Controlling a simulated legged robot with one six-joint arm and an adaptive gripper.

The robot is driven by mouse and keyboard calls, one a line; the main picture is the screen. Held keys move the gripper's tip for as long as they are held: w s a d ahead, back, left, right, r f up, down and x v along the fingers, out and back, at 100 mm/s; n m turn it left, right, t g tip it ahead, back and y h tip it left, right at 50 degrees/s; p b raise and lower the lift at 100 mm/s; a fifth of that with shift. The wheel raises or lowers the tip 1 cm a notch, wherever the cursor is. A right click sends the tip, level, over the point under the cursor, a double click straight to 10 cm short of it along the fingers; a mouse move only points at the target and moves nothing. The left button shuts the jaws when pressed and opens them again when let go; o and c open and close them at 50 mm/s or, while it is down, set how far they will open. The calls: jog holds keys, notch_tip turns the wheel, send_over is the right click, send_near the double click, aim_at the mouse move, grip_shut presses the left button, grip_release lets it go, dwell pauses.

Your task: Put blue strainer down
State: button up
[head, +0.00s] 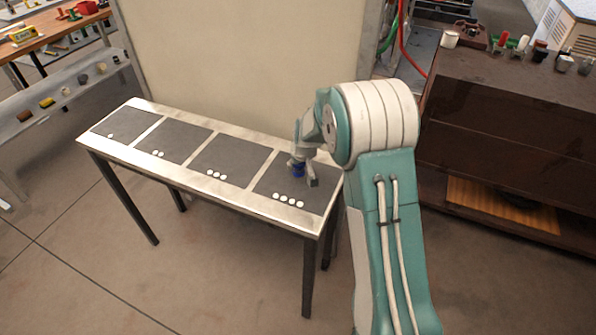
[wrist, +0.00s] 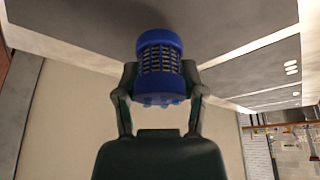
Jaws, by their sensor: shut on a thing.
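The blue strainer (wrist: 159,68) is a short blue cylinder with a dark slotted middle band. In the wrist view it sits between both fingers of my gripper (wrist: 160,85), which is shut on it. That pad is marked with several white dots. I cannot tell whether the strainer touches the pad.
Three other dark pads on the table are empty, including the one beside mine (head: 230,158). A pale panel (head: 245,65) stands behind the table. A dark cabinet (head: 510,130) with small items on top is at the right. Shelves (head: 70,95) stand at the left.

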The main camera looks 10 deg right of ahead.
aim_at(298, 172)
jog(key=shift+f, duration=1.5)
jog(key=shift+f, duration=0.1)
jog(key=o, duration=1.2)
jog(key=shift+c, duration=0.2)
